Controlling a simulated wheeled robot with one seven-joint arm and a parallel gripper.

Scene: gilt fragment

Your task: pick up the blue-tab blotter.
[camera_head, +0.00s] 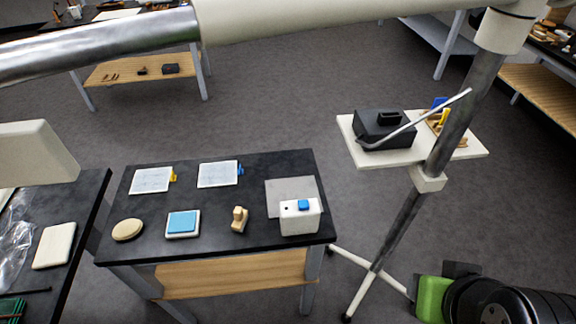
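A pale, thin rectangular sheet (217,175) with a blue tab (240,169) at its right edge lies flat at the back of the black-topped table (205,203). I take it for the blue-tab blotter. A similar pale sheet (151,181) with a yellow tab (173,177) lies to its left, apart from it. Nothing covers either sheet. I cannot make out my gripper's fingers anywhere in this view.
The table's front holds a round tan disc (128,229), a blue-topped pad (183,223), a small wooden piece (239,219) and a white box (300,217) beside a grey plate (286,187). A stand's tray (399,156) carries a black device (384,128). Its cream boom (330,14) crosses overhead.

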